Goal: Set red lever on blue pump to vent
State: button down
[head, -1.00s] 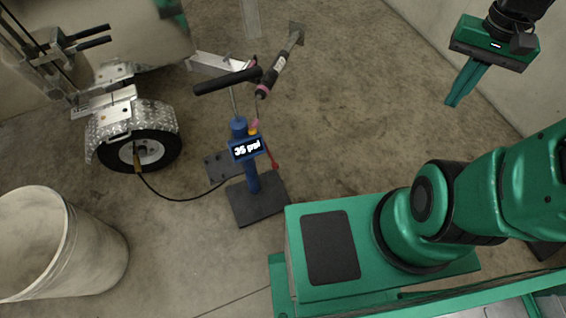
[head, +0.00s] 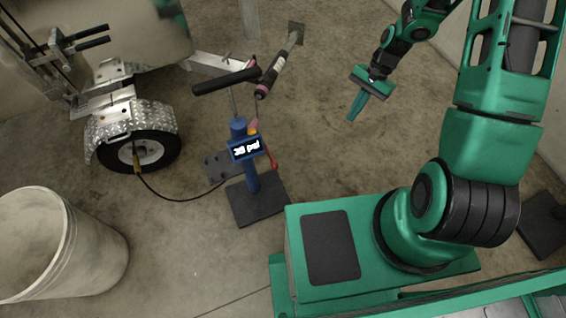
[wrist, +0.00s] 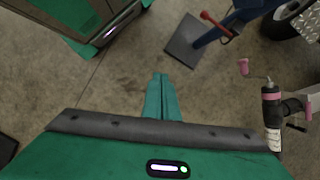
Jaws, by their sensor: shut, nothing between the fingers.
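The blue pump (head: 252,178) stands upright on a dark base plate, with a black T-handle (head: 227,81) on top and a display that seems to read 36 psi. Its red lever (head: 271,156) slants down on the right side of the pump body. The lever also shows in the wrist view (wrist: 216,24), at the top, with part of the blue pump (wrist: 231,22) beside it. My gripper (head: 353,117) is shut and empty, in the air to the right of the pump and apart from it. In the wrist view its fingers (wrist: 158,98) are together, pointing toward bare floor.
A trailer wheel (head: 140,152) with a metal fender stands left of the pump, joined to it by a black hose (head: 181,199). A trailer jack (head: 272,74) is behind the pump. A pale bucket (head: 52,245) stands front left. Floor between gripper and pump is clear.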

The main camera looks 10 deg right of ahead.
aim_at(269, 155)
jog(key=s+a+f+m+y, duration=0.1)
jog(key=a+f+m+y, duration=0.3)
jog(key=a+f, duration=1.1)
notch_tip(269, 155, down, 4)
jog(key=shift+a+f+m+y, duration=0.2)
jog(key=shift+a+m+y, duration=0.05)
jog(key=shift+m+y, duration=0.15)
jog(key=shift+s, duration=0.15)
jog(key=x, duration=1)
jog(key=shift+s+a+r, duration=0.1)
jog(key=shift+a+r, duration=0.2)
jog(key=shift+r, duration=0.3)
jog(key=shift+s+a+r, duration=0.1)
jog(key=shift+a+r, duration=0.2)
jog(key=shift+r, duration=0.3)
jog(key=shift+s+a+r, duration=0.1)
jog(key=shift+a+r, duration=0.2)
jog(key=shift+r, duration=0.3)
jog(key=shift+w+d+r, duration=0.1)
jog(key=shift+w, duration=0.05)
